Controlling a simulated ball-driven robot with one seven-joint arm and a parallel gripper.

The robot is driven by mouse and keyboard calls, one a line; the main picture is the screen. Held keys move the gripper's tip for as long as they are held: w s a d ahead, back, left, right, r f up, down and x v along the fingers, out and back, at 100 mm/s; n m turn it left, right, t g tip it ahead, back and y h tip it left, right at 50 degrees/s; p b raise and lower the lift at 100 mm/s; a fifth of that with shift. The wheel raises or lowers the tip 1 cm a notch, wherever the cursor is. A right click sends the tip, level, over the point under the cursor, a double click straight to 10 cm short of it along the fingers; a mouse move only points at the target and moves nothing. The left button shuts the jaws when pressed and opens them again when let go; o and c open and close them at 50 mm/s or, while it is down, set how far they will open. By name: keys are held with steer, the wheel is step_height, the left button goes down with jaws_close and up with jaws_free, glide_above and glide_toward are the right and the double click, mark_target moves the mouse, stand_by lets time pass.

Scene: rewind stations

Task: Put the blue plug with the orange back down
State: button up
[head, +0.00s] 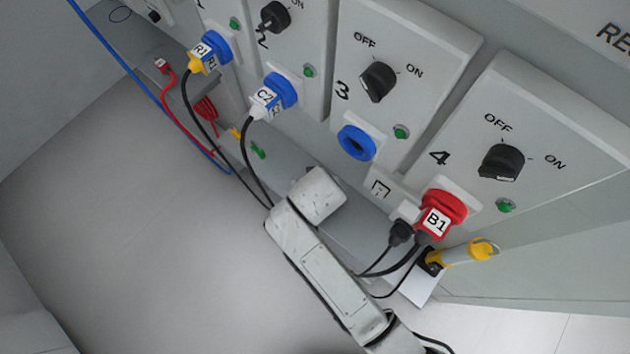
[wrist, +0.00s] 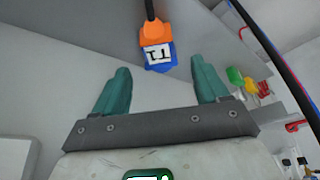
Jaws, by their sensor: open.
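The blue plug with the orange back (wrist: 157,58) shows in the wrist view. It has a white label, and a black cord runs up from its orange back. My gripper (wrist: 160,66) is open, with its two green fingers spread apart. The plug appears in the gap between the fingertips, toward their far side, and neither finger visibly touches it. I cannot tell whether anything supports the plug. In the head view I do not see this plug, and my gripper is hidden there behind my arm.
In the head view, the panels hold a yellow-backed blue plug (head: 209,53), a white-backed blue plug (head: 274,94), an empty blue socket (head: 357,142) and a red plug B1 (head: 438,213). A yellow-and-white connector (head: 468,253) is at the lower right. Cables hang near the ledge.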

steer(key=v, duration=0.9)
steer(key=shift+p, duration=0.45)
steer(key=shift+r, duration=0.15)
stand_by(1.8)
